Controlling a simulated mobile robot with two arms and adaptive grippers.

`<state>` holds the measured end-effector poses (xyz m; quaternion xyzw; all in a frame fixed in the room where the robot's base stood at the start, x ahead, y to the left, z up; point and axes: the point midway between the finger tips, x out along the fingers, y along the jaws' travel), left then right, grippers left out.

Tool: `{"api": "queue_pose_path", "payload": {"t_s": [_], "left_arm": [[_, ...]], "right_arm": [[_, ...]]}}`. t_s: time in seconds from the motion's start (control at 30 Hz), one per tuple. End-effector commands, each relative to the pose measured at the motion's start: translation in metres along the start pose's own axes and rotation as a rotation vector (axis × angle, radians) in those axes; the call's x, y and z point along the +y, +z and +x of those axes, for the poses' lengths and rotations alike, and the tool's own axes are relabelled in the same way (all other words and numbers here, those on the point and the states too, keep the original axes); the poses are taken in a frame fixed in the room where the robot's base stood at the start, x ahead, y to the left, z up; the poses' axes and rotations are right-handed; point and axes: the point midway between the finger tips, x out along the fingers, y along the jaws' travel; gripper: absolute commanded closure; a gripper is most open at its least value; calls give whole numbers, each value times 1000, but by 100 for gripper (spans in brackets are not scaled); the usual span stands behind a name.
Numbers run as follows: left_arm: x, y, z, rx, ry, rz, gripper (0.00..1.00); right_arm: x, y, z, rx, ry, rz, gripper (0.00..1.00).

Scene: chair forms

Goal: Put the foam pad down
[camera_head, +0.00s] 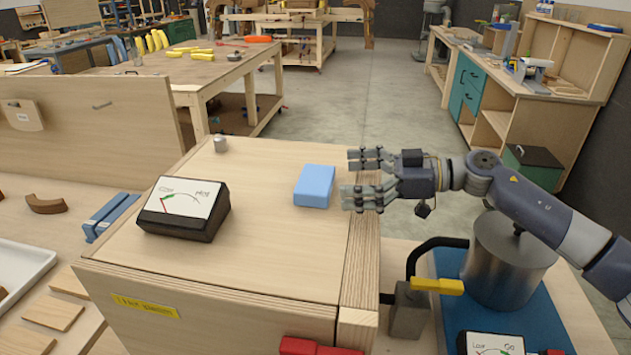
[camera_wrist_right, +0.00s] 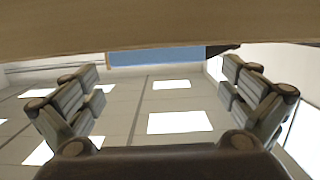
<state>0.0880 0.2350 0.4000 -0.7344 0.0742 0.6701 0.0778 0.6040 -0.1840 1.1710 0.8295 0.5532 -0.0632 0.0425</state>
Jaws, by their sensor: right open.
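The foam pad (camera_head: 314,186) is a light blue block lying flat on top of the wooden box (camera_head: 255,245), near its right side. My right gripper (camera_head: 352,179) is open and empty, just right of the pad, with its fingers pointing left toward it. A small gap shows between the fingertips and the pad. In the right wrist view the two fingers (camera_wrist_right: 160,95) are spread apart, and a blue strip, likely the pad (camera_wrist_right: 155,56), shows beyond them at the wooden edge. My left gripper is not in view.
A black gauge (camera_head: 184,207) and a small metal cylinder (camera_head: 220,143) stand on the box. A metal pot (camera_head: 507,258) with a black pipe and a yellow-handled valve (camera_head: 437,286) stands at the right. Blue strips (camera_head: 108,213) lie left. The box top's middle is clear.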

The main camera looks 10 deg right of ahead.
Motion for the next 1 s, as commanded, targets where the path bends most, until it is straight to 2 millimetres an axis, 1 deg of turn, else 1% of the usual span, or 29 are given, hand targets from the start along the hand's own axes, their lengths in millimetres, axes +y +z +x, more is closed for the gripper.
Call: {"api": "queue_pose_path", "payload": {"t_s": [0.07,0.23,0.37,0.47,0.67,0.7,0.73,0.8,0.93,0.97,1.0], "left_arm": [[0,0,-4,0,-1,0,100],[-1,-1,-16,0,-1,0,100],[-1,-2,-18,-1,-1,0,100],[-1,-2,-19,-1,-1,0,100],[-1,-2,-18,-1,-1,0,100],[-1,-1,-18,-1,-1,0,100],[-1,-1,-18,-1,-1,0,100],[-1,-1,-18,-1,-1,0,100],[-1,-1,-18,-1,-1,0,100],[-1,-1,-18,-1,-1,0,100],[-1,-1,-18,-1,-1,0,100]], "right_arm": [[1,-1,7,1,1,1,0],[2,2,32,2,-1,4,0],[3,3,48,2,0,1,0],[3,4,52,2,2,1,0],[3,5,52,1,2,1,0],[3,5,52,1,2,1,9],[3,5,52,1,2,1,16],[3,5,52,1,2,1,23],[3,5,52,1,2,1,23],[3,5,52,1,2,1,26],[3,5,52,1,2,1,26]]}}
